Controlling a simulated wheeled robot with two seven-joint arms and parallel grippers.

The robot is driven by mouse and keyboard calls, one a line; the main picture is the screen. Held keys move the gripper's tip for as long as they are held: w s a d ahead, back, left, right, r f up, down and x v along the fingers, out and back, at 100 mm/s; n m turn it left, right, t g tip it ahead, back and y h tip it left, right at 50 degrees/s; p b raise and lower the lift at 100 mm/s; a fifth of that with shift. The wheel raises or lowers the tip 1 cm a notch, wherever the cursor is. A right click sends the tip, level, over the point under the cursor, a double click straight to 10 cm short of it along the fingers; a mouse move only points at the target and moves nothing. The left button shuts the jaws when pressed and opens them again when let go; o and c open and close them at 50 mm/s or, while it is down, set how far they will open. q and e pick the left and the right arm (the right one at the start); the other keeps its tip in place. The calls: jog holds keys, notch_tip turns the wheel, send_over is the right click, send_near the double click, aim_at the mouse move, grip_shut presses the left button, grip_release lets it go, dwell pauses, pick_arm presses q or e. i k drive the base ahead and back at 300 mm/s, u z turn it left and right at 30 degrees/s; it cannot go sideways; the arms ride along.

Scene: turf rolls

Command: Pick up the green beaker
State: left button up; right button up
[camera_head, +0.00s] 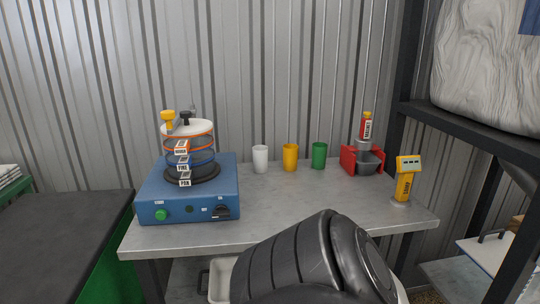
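The green beaker (319,155) stands upright on the grey bench (300,207), near its back edge by the corrugated wall. A yellow beaker (290,157) stands to its left, and a white beaker (260,159) stands further left. The three are apart from each other in a row. A black link of one of my arms fills the bottom middle, in front of the bench's front edge. Neither of my grippers shows in this view.
A blue machine (187,206) with stacked sieves stands left of the beakers. A red holder with a metal bowl (369,163) is close right of the green beaker. A yellow device (404,181) stands at the right edge. The bench's middle front is clear. A dark shelf frame (465,130) borders the right.

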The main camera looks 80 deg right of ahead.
aim_at(319, 148)
jog(key=z, duration=5.1)
jog(key=k, duration=0.8)
jog(key=u, duration=0.5)
jog(key=i, duration=0.4)
jog(key=u, duration=1.4)
